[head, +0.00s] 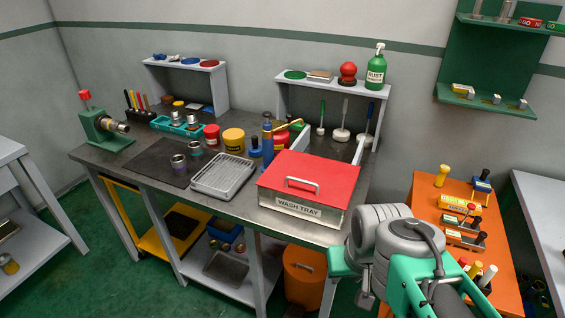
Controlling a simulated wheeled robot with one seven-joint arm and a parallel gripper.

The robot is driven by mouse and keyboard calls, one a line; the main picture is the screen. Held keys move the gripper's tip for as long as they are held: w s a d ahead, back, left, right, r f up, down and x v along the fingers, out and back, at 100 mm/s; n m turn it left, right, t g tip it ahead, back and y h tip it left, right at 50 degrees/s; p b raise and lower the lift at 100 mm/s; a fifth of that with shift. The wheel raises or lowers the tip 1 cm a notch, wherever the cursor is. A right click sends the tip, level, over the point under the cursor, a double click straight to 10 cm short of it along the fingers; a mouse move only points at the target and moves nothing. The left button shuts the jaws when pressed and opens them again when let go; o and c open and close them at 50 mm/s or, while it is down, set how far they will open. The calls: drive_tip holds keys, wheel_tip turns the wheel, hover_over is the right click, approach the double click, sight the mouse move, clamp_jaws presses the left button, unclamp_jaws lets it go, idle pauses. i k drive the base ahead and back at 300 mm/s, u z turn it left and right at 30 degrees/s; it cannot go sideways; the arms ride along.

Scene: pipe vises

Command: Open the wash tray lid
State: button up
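The wash tray (297,206) is a metal box with a "WASH TRAY" label on its front. It stands at the right front of the grey workbench. Its red lid (330,174) lies flat over the top and looks shut. A silver bar handle (302,184) is fixed on the lid towards its front edge. My arm, grey and teal, is at the lower right, in front of and to the right of the tray. The arm's own links cover its end, so my gripper's fingers cannot be made out. Nothing of my arm touches the lid.
A ribbed metal tray (223,176) stands left of the wash tray. A shelf unit (333,84) with a green bottle (376,67) rises behind. An orange cart (431,205) stands right of my arm.

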sight(325, 181)
drive_tip(key=u, duration=0.6)
drive_tip(key=i, duration=0.7)
drive_tip(key=u, duration=0.85)
